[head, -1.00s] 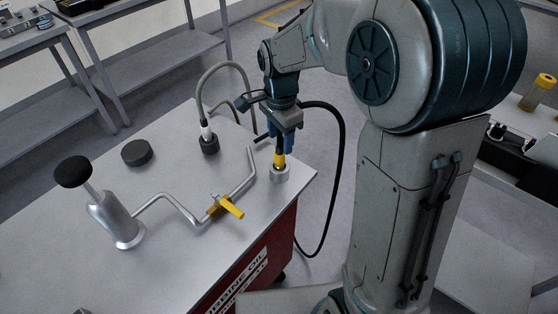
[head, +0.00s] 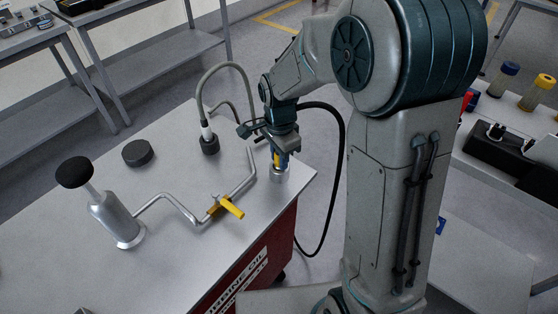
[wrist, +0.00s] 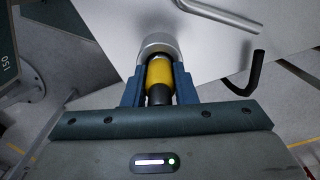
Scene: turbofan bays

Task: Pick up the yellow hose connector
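The yellow hose connector (head: 277,160) stands in a round metal holder (head: 279,174) near the right corner of the cart top. In the wrist view the connector (wrist: 159,72) shows as a yellow band with a dark part nearer the camera, its far end at the metal holder (wrist: 157,42). My gripper (head: 280,158) is lowered over it, pointing down. In the wrist view its two blue fingers (wrist: 159,80) stand one on each side of the connector, with what look like narrow gaps. It looks open around the connector; contact is not clear.
On the cart top (head: 60,245) stand a pump with a black knob (head: 73,172), a bent pipe with a yellow valve handle (head: 229,207), a black cap (head: 137,153) and a grey hose fitting (head: 209,141). A black hose (head: 340,150) loops beside the cart. Benches stand behind and right.

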